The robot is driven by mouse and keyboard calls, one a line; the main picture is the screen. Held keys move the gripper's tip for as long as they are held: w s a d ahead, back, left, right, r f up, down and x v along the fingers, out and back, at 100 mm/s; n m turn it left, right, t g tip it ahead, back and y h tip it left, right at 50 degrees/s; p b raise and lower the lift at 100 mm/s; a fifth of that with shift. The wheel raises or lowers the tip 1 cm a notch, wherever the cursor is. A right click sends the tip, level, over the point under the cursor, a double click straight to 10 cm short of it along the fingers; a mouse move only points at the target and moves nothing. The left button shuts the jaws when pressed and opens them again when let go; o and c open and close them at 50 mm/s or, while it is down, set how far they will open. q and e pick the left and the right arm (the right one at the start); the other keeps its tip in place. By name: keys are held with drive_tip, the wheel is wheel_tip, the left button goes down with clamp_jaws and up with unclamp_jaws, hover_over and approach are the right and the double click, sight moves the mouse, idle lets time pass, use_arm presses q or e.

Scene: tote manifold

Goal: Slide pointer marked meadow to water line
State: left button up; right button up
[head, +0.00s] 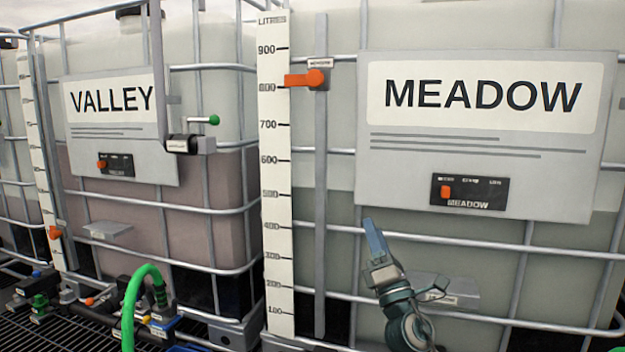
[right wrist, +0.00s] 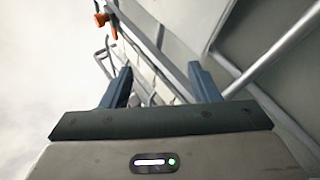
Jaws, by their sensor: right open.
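The orange pointer (head: 306,79) with a small tag sits on a grey vertical rail (head: 321,200) at the right of the litre scale (head: 276,160), a little above the 800 mark. The Meadow tank (head: 340,172) has a darker liquid whose top edge lies near the 500 mark. My right gripper (head: 374,240) is below the Meadow sign, right of the rail, well below the pointer, and apart from it. In the right wrist view its fingers (right wrist: 162,88) are spread and empty, and the orange pointer (right wrist: 104,22) shows at the top left. My left gripper is out of view.
Tank cage bars (head: 460,240) run behind my right gripper. The Meadow sign (head: 480,130) carries a small black panel (head: 468,193) with an orange switch. The Valley tank (head: 120,215), a green hose (head: 130,300) and valves are at the left.

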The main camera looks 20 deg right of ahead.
sight(321, 78)
drive_tip(key=w+a+r+n+g+y, duration=0.1)
drive_tip(key=a+r+n+g+y, duration=0.25)
drive_tip(key=r+n+y, duration=0.75)
drive_tip(key=w+a+r+n+g+y, duration=0.1)
drive_tip(key=a+r+n+g+y, duration=0.45)
drive_tip(key=n, duration=0.85)
drive_tip(key=w+d+r+n+h, duration=0.1)
drive_tip(key=d+r+n+h, duration=0.25)
drive_tip(key=r, duration=0.25)
drive_tip(key=w+d+r+n+h, duration=0.1)
drive_tip(key=d+r+n+h, duration=0.15)
drive_tip(key=r+n, duration=0.35)
drive_tip(key=shift+m, duration=0.55)
drive_tip(key=p+x, duration=0.2)
drive_tip(key=x, duration=0.1)
drive_tip(key=p+x, duration=0.2)
drive_tip(key=x, duration=0.2)
drive_tip(key=p+x, duration=0.2)
drive_tip(key=x, duration=0.1)
drive_tip(key=shift+s+a+r, duration=0.1)
drive_tip(key=shift+a+r, duration=0.2)
drive_tip(key=shift+w+a, duration=0.2)
drive_tip(key=shift+w, duration=0.3)
drive_tip(key=shift+f, duration=0.1)
